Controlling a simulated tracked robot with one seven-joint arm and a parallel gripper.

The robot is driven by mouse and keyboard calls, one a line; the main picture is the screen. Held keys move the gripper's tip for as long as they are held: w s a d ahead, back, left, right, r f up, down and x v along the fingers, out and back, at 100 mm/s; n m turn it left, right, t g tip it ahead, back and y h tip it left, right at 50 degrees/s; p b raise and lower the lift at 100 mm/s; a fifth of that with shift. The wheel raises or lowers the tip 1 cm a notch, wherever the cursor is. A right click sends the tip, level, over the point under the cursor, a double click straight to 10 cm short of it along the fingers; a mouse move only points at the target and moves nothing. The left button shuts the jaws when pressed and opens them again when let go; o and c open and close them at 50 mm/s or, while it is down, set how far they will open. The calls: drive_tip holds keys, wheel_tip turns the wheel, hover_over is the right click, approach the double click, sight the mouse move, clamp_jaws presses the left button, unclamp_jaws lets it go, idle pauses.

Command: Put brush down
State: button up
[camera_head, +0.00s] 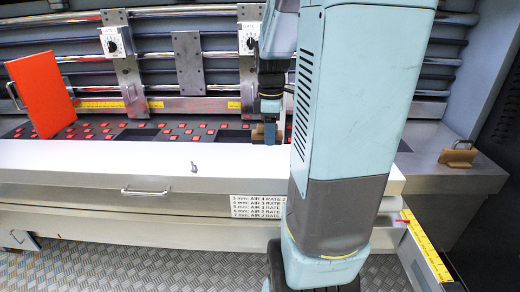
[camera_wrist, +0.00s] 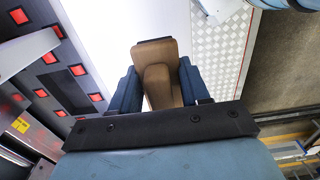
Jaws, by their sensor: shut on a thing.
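My gripper (camera_head: 268,122) hangs behind the white front ledge, over the dark bed with red squares, partly hidden by my arm in the head view. In the wrist view my gripper (camera_wrist: 160,92) is shut on a brown brush (camera_wrist: 155,55), with a blue finger on each side of it. The brush has a wide brown body with a dark strip at its far edge. In the head view only a small brown part of the brush (camera_head: 258,130) shows by the fingers. I cannot tell whether the brush touches the surface below.
The white ledge (camera_head: 100,165) is broad and mostly bare, with a small metal latch (camera_head: 194,167) on it. An orange panel (camera_head: 42,95) stands at the left. A brown block with a handle (camera_head: 456,157) rests on the grey right end. Knob boxes (camera_head: 116,41) line the back rails.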

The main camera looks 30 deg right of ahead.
hover_over(263, 159)
wheel_tip(263, 159, down, 6)
drive_tip(key=shift+a+r, duration=0.1)
drive_tip(key=shift+f, duration=1.5)
drive_tip(key=shift+f, duration=0.1)
drive_tip(key=o, duration=1.3)
